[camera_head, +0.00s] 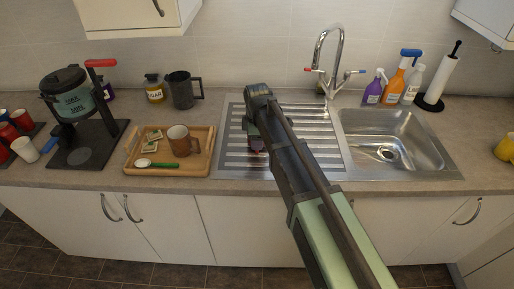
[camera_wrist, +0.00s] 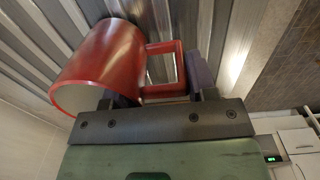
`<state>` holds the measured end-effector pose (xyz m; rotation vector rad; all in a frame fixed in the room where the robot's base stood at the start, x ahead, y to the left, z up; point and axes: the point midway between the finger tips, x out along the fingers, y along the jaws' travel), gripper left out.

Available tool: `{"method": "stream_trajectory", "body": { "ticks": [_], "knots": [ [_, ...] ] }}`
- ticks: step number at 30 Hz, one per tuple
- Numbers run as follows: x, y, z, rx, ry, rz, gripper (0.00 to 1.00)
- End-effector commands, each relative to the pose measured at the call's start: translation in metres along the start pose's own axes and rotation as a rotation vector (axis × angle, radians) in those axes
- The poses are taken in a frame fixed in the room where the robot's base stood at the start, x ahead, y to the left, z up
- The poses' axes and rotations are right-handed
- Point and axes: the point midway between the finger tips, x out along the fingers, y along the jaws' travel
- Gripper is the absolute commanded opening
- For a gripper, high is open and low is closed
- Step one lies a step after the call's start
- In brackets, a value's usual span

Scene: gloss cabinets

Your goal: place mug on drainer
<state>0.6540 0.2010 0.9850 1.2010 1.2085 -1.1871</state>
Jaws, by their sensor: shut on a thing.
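The red mug (camera_wrist: 98,62) fills the upper left of the wrist view, its square handle (camera_wrist: 163,88) between the fingers of my gripper (camera_wrist: 160,82). My gripper is shut on the mug at the handle. In the head view my gripper (camera_head: 256,136) is over the left part of the ribbed metal drainer (camera_head: 318,125), and my arm hides nearly all of the mug. The drainer's ribs (camera_wrist: 35,25) show close behind the mug in the wrist view. I cannot tell whether the mug touches them.
The sink (camera_head: 425,135) and tap (camera_head: 329,62) are to the right. A wooden tray (camera_head: 195,168) with a brown mug (camera_head: 180,140) stands left of the drainer. Spray bottles (camera_head: 397,82) stand behind the sink. Much of the drainer's right side is bare.

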Motion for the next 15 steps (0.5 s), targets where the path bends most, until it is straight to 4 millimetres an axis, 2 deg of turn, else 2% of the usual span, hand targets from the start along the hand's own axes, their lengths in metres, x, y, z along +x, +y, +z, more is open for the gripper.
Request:
{"method": "stream_trajectory", "body": {
  "ticks": [1,6,10,11,15],
  "knots": [
    [0.0067,-0.0001,0.0,0.0,0.0,0.0,0.09],
    [0.0018,0.0,0.0,0.0,0.0,0.0,0.09],
    [0.0066,-0.0001,0.0,0.0,0.0,0.0,0.09],
    [0.0064,-0.0002,0.0,0.0,0.0,0.0,0.54],
    [0.0051,-0.0001,0.0,0.0,0.0,0.0,0.75]
  ]
}}
